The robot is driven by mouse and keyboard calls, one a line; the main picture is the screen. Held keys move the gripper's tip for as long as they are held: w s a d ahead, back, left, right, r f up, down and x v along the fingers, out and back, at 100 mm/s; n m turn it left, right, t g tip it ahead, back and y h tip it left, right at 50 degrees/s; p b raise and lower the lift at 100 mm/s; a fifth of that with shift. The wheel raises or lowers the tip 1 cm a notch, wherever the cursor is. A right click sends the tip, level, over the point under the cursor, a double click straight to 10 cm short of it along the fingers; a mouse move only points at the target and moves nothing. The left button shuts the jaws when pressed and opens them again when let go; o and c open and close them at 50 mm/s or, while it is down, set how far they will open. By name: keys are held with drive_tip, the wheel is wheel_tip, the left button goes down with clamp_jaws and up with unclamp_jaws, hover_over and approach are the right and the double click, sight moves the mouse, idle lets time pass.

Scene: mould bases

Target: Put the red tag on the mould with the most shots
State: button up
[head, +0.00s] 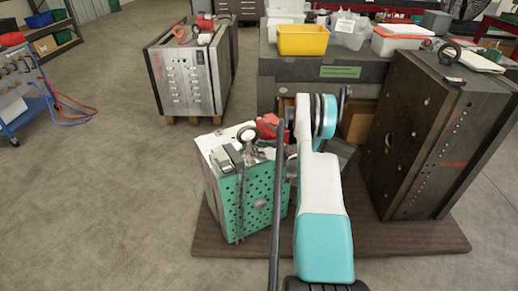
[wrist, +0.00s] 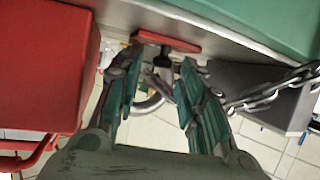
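In the wrist view my gripper (wrist: 158,68) is open, its two teal-padded fingers apart. A small flat red piece (wrist: 166,41) with a dark knob lies just beyond the fingertips against a pale edge; I cannot tell whether it is the red tag. A silver ring (wrist: 150,104) shows between the fingers. In the head view a teal-faced mould (head: 255,200) stands in front, a grey mould (head: 188,82) behind at left, and a large dark mould (head: 420,135) at right. Shot counts are not readable. My gripper is hidden behind my arm in the head view.
A large red block (wrist: 45,60) is close on the left in the wrist view, and a chain (wrist: 270,90) hangs at right. A bench with a yellow bin (head: 302,40) stands at the back.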

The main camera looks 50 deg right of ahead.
drive_tip(key=shift+s+r, duration=0.15)
drive_tip(key=shift+r, duration=0.05)
drive_tip(key=p+v, duration=0.4)
drive_tip(key=v, duration=0.7)
drive_tip(key=shift+s, duration=0.3)
drive_tip(key=shift+r, duration=0.1)
